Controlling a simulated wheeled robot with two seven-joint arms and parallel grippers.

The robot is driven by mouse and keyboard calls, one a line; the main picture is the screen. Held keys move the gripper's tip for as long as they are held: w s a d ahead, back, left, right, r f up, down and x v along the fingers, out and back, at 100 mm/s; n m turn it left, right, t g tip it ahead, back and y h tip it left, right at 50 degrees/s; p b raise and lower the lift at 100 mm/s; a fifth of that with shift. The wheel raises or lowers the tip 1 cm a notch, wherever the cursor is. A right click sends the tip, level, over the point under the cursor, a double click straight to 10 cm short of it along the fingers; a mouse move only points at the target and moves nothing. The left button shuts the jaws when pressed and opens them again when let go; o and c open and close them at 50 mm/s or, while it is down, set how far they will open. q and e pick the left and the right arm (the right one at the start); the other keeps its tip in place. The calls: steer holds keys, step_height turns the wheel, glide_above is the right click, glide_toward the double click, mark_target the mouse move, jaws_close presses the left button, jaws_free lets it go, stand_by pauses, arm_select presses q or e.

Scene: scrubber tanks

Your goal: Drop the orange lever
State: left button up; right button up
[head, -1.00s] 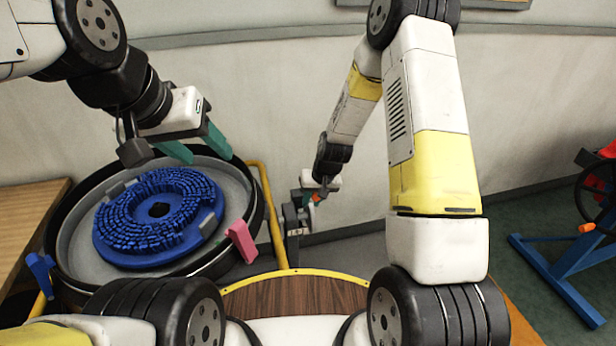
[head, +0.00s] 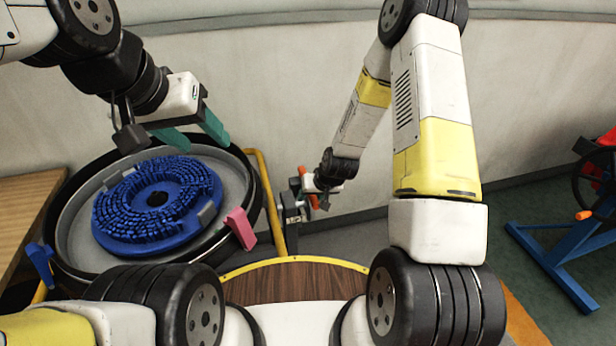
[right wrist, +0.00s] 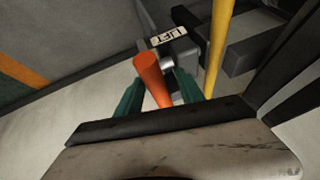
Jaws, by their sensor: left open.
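The orange lever (head: 302,173) shows beside a dark grey box by the tank's yellow rail in the head view. In the right wrist view, the lever (right wrist: 150,75) stands between the green fingers of my right gripper (right wrist: 157,95). A grey block with a "LIFT" label (right wrist: 168,37) sits behind it. I cannot tell whether the fingers press on the lever; the palm hides its lower end. My right gripper (head: 318,198) is partly hidden in the head view. My left gripper (head: 192,133) is open and empty above the back of the round tank.
The round tank (head: 250,188) holds a blue brush disc (head: 128,233). A pink clip (head: 240,229) and a blue clip (head: 40,264) sit on its rim. A yellow rail (head: 268,200) runs beside the lever. A blue stand (head: 560,262) is at the far right.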

steer(key=shift+v, duration=3.9)
steer(key=s+d+r+h, duration=0.1)
steer(key=s+d+r, duration=0.15)
steer(key=r, duration=0.75)
steer(key=s+d+r, duration=0.1)
steer(key=s+r, duration=0.2)
steer(key=r, duration=0.7)
steer(key=s+d+r, duration=0.3)
steer(key=s+r, duration=0.8)
steer(key=s, duration=0.4)
steer(key=shift+s+r+m+t, duration=0.25)
steer(key=shift+s+m+t, duration=0.05)
steer(key=shift+s+t, duration=0.1)
